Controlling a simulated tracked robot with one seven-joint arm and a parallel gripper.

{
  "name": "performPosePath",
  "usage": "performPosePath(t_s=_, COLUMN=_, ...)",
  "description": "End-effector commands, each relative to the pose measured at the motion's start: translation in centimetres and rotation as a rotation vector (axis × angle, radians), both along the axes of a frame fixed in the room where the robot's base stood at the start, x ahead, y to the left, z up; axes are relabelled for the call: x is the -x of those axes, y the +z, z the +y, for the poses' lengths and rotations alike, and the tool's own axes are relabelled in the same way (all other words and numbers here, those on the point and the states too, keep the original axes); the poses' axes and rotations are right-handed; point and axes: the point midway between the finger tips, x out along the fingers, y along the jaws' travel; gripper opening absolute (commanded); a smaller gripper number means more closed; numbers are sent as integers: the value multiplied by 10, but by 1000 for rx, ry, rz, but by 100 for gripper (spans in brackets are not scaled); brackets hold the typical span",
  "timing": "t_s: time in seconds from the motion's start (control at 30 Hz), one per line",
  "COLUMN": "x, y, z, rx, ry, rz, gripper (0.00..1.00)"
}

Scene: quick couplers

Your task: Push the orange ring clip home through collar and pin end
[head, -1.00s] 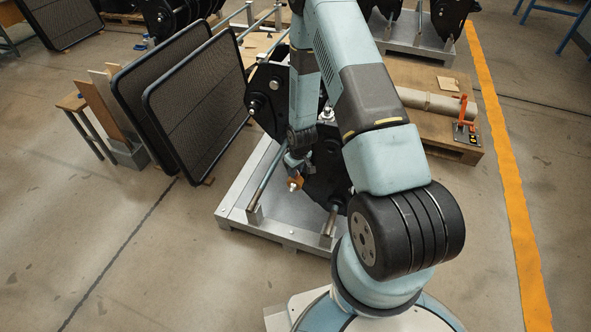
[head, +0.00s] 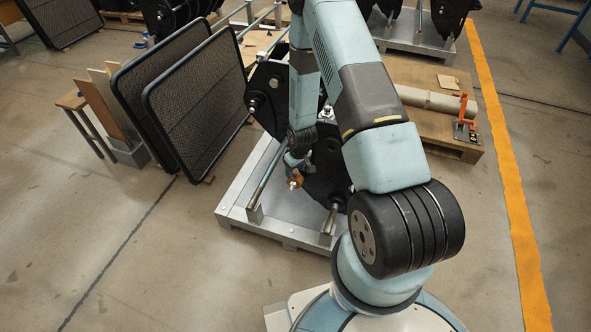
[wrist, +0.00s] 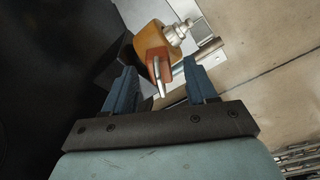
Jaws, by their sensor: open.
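In the wrist view my gripper (wrist: 160,86) is open, with a blue finger on each side of a red-orange piece (wrist: 154,64), which looks like the ring clip. A thin silver strip lies along this piece. I see a gap between each finger and the piece. Just beyond is an amber-brown round body (wrist: 156,40), perhaps the collar, with a stepped silver end (wrist: 178,31) pointing to the upper right. Whether the clip passes through collar and pin end cannot be told. In the head view the small orange part (head: 295,181) shows just below my gripper (head: 296,165), partly hidden.
Black plates (head: 325,180) stand on a grey metal pallet (head: 285,228) close around my gripper. A silver rod (wrist: 180,72) runs behind the right finger. Black mesh panels (head: 195,100) lean at the left. A wooden pallet (head: 425,125) with a pipe lies at the right.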

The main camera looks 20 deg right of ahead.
Motion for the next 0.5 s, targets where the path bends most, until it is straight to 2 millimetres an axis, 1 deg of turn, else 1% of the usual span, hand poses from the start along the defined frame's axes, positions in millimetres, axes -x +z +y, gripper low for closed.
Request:
performPosePath(t_s=0.17, x=0, y=3, z=0, rx=0, ry=0, rz=-1, gripper=57)
performPosePath(t_s=0.27, x=0, y=10, z=-1, rx=0, ry=0, rz=-2, gripper=57)
performPosePath(t_s=0.37, x=2, y=21, z=-2, rx=0, ry=0, rz=-1, gripper=57)
performPosePath(t_s=0.5, x=4, y=43, z=-3, rx=0, ry=0, rz=-3, gripper=57)
